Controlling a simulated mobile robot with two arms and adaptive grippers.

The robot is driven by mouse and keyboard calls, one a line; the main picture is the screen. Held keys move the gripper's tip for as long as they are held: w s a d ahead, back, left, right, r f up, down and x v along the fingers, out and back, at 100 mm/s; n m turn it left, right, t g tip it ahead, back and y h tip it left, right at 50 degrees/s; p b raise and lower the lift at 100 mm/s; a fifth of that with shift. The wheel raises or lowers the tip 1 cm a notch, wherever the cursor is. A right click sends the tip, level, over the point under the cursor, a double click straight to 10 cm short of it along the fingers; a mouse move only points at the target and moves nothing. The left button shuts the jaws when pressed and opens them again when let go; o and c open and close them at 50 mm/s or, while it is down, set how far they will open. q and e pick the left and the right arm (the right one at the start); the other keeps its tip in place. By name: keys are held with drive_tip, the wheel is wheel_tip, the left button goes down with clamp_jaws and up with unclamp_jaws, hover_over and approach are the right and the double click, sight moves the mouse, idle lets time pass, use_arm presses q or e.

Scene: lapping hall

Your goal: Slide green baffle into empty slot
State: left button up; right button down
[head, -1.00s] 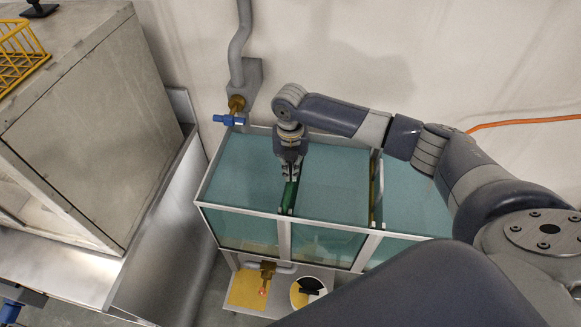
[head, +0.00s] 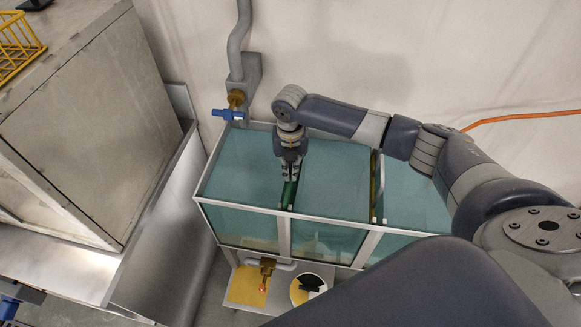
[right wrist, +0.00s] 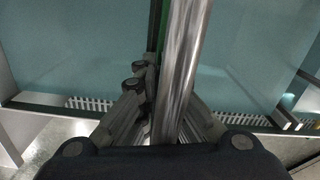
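The green baffle (head: 289,192) stands upright at the divider line between the left and middle bays of the glass-walled tank (head: 240,207). Only a short piece of it shows in the head view below my fingers. My right gripper (head: 290,176) points down over the tank and is shut on the baffle's top edge. In the right wrist view a thin green strip of the baffle (right wrist: 154,25) shows beyond the fingers (right wrist: 140,85), partly hidden by a shiny metal bar. The slot's lower part is hidden from the head camera. My left gripper is not in view.
A second divider (head: 376,185) stands farther right in the tank. A pipe with a blue-handled valve (head: 228,115) is close behind the tank's left corner. A grey cabinet (head: 90,120) stands left. A low shelf (head: 245,288) with a yellow sheet is below.

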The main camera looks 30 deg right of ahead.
drive_tip(key=shift+w+f+b, duration=0.1)
drive_tip(key=shift+f+b, duration=2.75)
drive_tip(key=shift+f, duration=2)
drive_tip(key=c, duration=1.7)
unclamp_jaws()
wheel_tip(320, 180, up, 12)
drive_tip(key=shift+a+r, duration=0.1)
drive_tip(key=shift+s, duration=0.25)
